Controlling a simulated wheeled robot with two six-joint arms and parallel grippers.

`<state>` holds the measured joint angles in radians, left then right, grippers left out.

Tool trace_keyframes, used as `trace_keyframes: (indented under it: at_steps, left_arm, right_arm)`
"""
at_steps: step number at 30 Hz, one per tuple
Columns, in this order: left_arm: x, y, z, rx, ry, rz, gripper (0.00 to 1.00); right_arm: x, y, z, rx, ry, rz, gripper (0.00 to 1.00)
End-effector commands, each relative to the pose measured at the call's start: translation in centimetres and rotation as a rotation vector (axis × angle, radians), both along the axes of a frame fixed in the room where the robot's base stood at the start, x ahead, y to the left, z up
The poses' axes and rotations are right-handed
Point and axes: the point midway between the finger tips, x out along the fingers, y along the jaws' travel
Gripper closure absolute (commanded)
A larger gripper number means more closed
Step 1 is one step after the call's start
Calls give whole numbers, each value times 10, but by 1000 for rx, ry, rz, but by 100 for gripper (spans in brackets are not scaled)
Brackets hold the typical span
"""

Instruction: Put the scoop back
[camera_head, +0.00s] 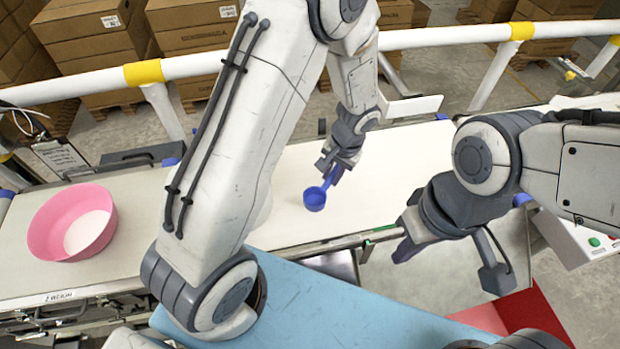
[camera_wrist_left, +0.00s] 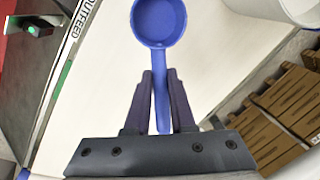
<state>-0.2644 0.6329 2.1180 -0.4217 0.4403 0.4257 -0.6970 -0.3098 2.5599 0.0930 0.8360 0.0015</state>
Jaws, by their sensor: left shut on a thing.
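The blue scoop (camera_head: 314,199) is over the white belt in the head view, right of my left arm. My left gripper (camera_head: 338,167) is shut on its handle. In the left wrist view the handle (camera_wrist_left: 161,105) runs between the two fingers (camera_wrist_left: 160,95), and the round cup (camera_wrist_left: 158,22) points away from the gripper, its inside facing the camera. I cannot tell whether the scoop touches the belt. My right gripper (camera_head: 405,242) is at the belt's near edge on the right; its fingertips are seen from the side and their gap is unclear.
A pink bowl (camera_head: 50,228) with white contents stands on the left belt section. A blue surface (camera_head: 330,310) and a red bin (camera_head: 518,312) are in front. A white rail (camera_head: 430,37) runs behind.

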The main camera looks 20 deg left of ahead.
Motion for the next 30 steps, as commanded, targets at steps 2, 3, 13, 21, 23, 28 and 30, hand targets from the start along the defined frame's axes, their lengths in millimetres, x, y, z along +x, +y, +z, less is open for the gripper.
trace_keyframes:
  at_steps: [2, 3, 13, 21, 23, 28, 30]
  left_arm:
    - [9, -29, 22, -3, -4, -94, 100]
    - [11, -41, 29, -4, -2, -134, 100]
    - [24, -57, 37, -12, 18, -253, 100]
    - [53, -1, 1, -12, 16, -250, 100]
    - [57, 8, -6, -13, 16, -251, 100]
    - [66, 23, -19, -13, 13, -254, 100]
    - [67, 24, -22, -13, 13, -256, 100]
  right_arm:
    - [0, 0, 8, 0, 0, 0, 100]
    - [0, 0, 10, 0, 0, -1, 100]
    - [0, 0, 25, 0, 0, -1, 100]
    - [0, 0, 49, 0, 0, 1, 100]
    - [0, 0, 53, 0, 0, 2, 100]
    - [0, 0, 58, 0, 0, 3, 100]
    - [0, 0, 59, 0, 0, 4, 100]
